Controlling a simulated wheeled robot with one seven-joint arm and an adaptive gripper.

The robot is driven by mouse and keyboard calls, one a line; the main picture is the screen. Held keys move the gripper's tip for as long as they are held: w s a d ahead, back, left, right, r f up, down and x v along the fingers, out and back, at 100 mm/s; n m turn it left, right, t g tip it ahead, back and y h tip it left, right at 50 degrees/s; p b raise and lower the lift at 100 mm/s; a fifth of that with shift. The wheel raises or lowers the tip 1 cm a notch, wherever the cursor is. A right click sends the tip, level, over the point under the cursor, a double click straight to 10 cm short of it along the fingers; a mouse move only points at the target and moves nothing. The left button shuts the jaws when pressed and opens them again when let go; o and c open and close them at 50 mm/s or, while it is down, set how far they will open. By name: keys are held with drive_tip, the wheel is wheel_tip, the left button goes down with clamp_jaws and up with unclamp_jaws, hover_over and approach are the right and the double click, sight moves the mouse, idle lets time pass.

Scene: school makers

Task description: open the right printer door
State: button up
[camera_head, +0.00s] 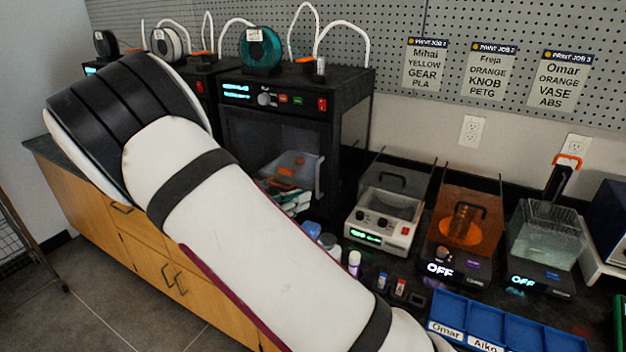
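The right printer (348,115) is a black box on the counter, left of centre, with a lit control panel (265,96) above its door. Something orange shows behind the door. My white arm crosses in front and hides the lower left of the printer. The left printer (199,85) stands behind it to the left, mostly hidden by my arm.
Right of the printer stand a white-fronted machine (378,236), an orange-lidded machine (462,240) and a clear-lidded one (545,240). Small bottles (354,263) and a blue divided tray (505,322) lie nearer the front. Spools (260,49) sit on top of the printers.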

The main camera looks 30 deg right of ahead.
sight(317, 195)
drive_tip(key=w+a+f+n+t, duration=0.2)
drive_tip(key=w+n+t, duration=0.1)
drive_tip(key=shift+h, duration=0.3)
drive_tip(key=x, duration=1.3)
drive_tip(key=shift+d+p, duration=0.25)
drive_tip(key=shift+p, duration=0.1)
clamp_jaws()
